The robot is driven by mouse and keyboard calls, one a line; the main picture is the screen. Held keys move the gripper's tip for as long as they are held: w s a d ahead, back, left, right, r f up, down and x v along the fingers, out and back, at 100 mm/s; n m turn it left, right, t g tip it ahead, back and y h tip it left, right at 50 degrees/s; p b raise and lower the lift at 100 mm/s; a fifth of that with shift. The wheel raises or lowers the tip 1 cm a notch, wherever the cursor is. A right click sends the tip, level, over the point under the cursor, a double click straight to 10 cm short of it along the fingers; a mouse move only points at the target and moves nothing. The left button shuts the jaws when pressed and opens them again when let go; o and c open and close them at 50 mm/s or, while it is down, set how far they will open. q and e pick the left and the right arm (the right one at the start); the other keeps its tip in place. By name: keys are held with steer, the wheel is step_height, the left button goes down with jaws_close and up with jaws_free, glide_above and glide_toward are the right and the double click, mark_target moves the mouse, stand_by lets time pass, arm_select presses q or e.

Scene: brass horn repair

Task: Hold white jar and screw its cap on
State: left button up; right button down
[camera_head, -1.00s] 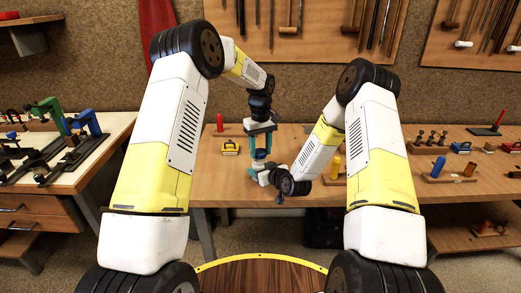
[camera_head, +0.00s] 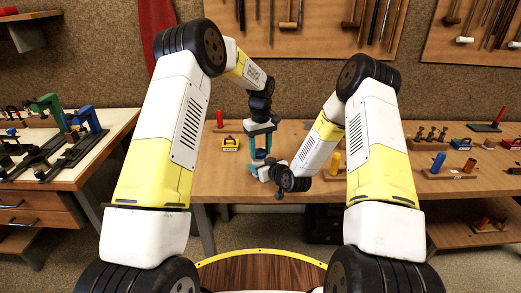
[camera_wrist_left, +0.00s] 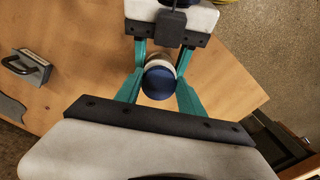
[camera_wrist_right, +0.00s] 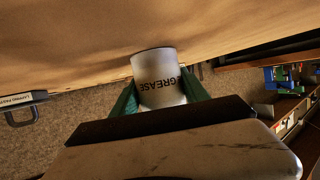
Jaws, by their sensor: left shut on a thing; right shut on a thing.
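A blue cap (camera_wrist_left: 159,83) is between the teal fingers of my left gripper (camera_wrist_left: 158,88), which points down from above and is shut on it. The cap also shows in the head view (camera_head: 260,154). Directly below it is the white jar (camera_wrist_right: 158,78), marked GREASE. My right gripper (camera_wrist_right: 160,95) is shut around the jar from the side. A pale band of the jar shows beside the cap in the left wrist view. The cap lines up closely with the jar top; whether its threads are engaged cannot be told.
The wooden bench (camera_head: 220,180) lies under both grippers. Yellow and orange cylinders (camera_head: 335,163) are to the right, partly behind my right arm. Several tools hang on the wall.

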arm_select(q)
steer(key=shift+f, duration=0.45)
